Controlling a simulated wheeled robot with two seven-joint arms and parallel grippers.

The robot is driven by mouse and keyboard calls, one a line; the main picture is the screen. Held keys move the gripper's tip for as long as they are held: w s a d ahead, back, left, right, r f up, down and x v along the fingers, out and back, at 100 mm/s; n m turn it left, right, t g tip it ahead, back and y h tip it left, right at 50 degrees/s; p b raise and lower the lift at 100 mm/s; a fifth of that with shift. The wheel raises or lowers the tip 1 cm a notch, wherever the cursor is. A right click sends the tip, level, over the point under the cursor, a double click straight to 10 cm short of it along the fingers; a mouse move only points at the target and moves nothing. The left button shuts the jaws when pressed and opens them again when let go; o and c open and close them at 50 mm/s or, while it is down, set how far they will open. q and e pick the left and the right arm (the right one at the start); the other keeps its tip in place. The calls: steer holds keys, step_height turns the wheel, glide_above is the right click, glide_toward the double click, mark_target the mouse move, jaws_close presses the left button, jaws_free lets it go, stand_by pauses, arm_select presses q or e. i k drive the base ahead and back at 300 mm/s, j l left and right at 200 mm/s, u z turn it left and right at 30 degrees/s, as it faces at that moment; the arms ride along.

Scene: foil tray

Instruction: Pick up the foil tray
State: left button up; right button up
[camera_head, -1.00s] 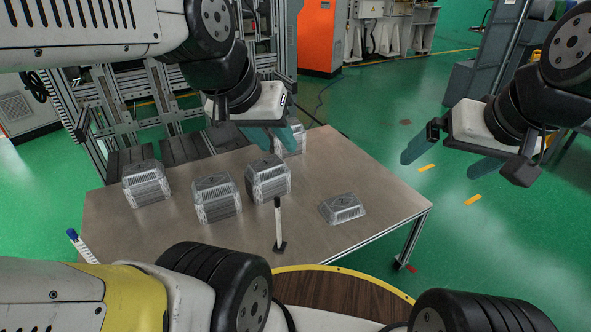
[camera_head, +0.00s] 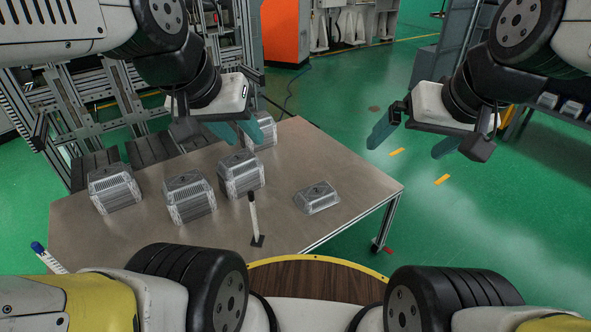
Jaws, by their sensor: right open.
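A single clear-grey foil tray (camera_head: 317,198) lies flat and apart on the right part of the table (camera_head: 300,145), its raised face up. My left gripper (camera_head: 238,131) hangs above the table's back, up and left of that tray in the picture. Its two teal fingertips look close together, and it is unclear how far apart they are. My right gripper (camera_head: 412,142) is open and empty, up and right of the tray, beyond the table's right edge in the picture. Neither gripper touches the tray.
Stacks of similar trays stand on the left (camera_head: 115,188), centre-left (camera_head: 189,197) and middle (camera_head: 240,174); another (camera_head: 264,131) stands behind, partly hidden by my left gripper. A short white post (camera_head: 253,214) stands near the front edge. Bare tabletop surrounds the single tray.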

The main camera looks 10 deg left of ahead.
mark_target(316, 197)
steer(key=i+l+u, duration=0.2)
steer(key=u, duration=0.15)
steer(key=i+l+u, duration=0.15)
steer(key=l+u, duration=0.15)
steer(key=l, duration=0.15)
steer(key=i+l+u, duration=0.1)
steer(key=l+u, duration=0.55)
steer(key=l, duration=0.15)
steer(key=i, duration=0.05)
